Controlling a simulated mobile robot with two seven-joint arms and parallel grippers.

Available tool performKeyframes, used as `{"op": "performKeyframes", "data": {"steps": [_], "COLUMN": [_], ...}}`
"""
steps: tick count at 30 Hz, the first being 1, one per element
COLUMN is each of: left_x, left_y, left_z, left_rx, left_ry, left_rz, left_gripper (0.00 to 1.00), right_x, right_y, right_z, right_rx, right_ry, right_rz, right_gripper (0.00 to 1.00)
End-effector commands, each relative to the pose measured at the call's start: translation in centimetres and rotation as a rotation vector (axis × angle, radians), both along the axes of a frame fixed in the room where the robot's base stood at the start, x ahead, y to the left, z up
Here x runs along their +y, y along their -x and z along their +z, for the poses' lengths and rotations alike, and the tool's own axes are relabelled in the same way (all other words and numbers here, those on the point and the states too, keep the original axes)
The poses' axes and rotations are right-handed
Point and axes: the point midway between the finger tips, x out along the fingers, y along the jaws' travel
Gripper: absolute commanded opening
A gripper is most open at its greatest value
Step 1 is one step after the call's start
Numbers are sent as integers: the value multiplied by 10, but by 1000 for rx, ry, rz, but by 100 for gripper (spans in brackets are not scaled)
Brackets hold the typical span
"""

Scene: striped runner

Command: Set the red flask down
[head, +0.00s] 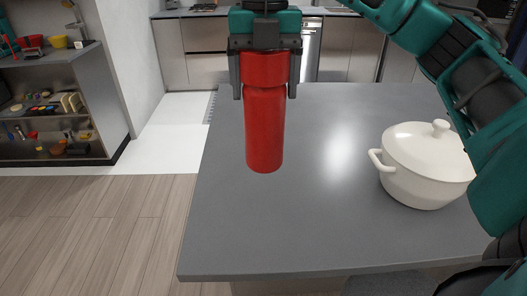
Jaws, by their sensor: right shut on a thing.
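The red flask (264,130) hangs upright in the head view, left of the middle of the grey counter. My right gripper (265,88) is shut on the flask near its top, with one dark finger on each side. The flask's bottom appears over the counter top (300,235); I cannot tell whether it touches the surface. The top end of the flask is hidden by the gripper. My left gripper is not in view.
A white lidded pot (425,180) stands on the right of the counter, beneath my right arm. The counter's front and left are clear. A shelf unit (60,100) with small items stands at the far left. Cabinets (190,52) line the back.

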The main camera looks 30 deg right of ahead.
Motion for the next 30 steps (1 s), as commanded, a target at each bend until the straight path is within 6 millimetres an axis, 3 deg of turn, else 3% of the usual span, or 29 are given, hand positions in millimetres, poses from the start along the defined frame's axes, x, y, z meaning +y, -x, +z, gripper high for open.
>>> {"op": "performKeyframes", "data": {"steps": [1,3,8,16,23,30], "left_x": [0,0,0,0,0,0], "left_y": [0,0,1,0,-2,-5], "left_z": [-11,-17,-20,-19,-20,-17], "left_rx": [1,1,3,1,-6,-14], "left_ry": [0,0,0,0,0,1], "left_rz": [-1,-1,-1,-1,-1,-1], "left_gripper": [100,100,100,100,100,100], "right_x": [0,0,-1,0,0,0], "right_y": [0,1,0,0,0,0], "right_z": [-20,-36,-61,-81,-113,-114], "right_rx": [4,4,-1,-1,-1,-3], "right_ry": [-1,-1,-1,1,0,-1], "right_rz": [0,0,-2,-1,-1,-1], "right_gripper": [19,19,19,19,19,19]}}
